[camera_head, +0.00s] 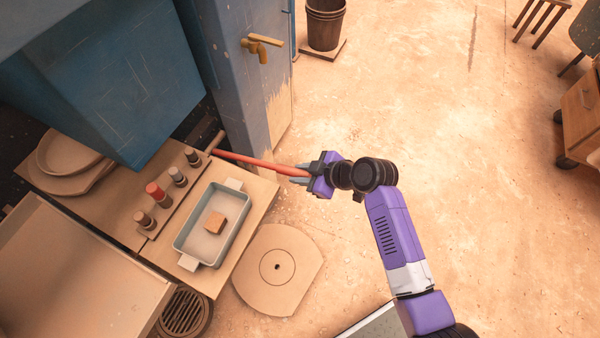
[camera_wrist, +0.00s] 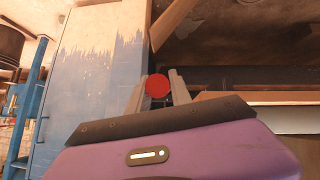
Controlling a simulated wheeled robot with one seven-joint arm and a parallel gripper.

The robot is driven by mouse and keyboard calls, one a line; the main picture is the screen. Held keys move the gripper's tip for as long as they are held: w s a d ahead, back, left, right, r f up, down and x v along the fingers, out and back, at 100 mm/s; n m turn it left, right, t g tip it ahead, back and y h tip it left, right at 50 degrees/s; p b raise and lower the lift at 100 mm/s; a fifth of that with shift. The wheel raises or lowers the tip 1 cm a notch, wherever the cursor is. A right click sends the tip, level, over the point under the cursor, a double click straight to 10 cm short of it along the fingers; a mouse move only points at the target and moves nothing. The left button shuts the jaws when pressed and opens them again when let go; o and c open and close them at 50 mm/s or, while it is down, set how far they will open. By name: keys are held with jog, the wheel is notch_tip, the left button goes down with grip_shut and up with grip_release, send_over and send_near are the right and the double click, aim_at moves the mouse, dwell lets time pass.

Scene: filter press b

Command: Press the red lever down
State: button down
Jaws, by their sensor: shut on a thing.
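The red lever (camera_head: 258,163) is a long thin rod that reaches from a light-coloured pivot at the blue cabinet's base toward the right in the head view. My gripper (camera_head: 302,174) is shut on the lever near its right end. In the wrist view the lever's round red end (camera_wrist: 158,86) shows between the two grey fingers of my gripper (camera_wrist: 158,90). The lever slopes only slightly in the head view; its exact height cannot be told.
A wooden bench left of my arm holds a blue-grey tray (camera_head: 181,243) with a small orange-brown block (camera_head: 215,222). Several knobs stand in a row behind it. The blue cabinet (camera_head: 240,90) has a yellow handle (camera_head: 262,47). A round-holed plate (camera_head: 290,290) lies below. The floor right of my arm is open.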

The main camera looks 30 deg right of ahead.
notch_tip(320, 180, down, 18)
jog(key=t+y+b, duration=0.3)
jog(key=t+b, duration=0.2)
jog(key=b, duration=2.4)
jog(key=shift+r, duration=0.15)
jog(key=shift+s+m, duration=0.1)
jog(key=shift+m, duration=0.2)
jog(key=c, duration=1.2)
grip_release()
jog(key=shift+f, duration=0.2)
jog(key=shift+o, duration=0.2)
jog(key=shift+r, duration=0.15)
jog(key=shift+r, duration=0.1)
jog(key=v, duration=0.7)
jog(key=shift+s+d+p, duration=0.2)
jog(key=shift+s+p, duration=0.05)
jog(key=shift+p, duration=0.2)
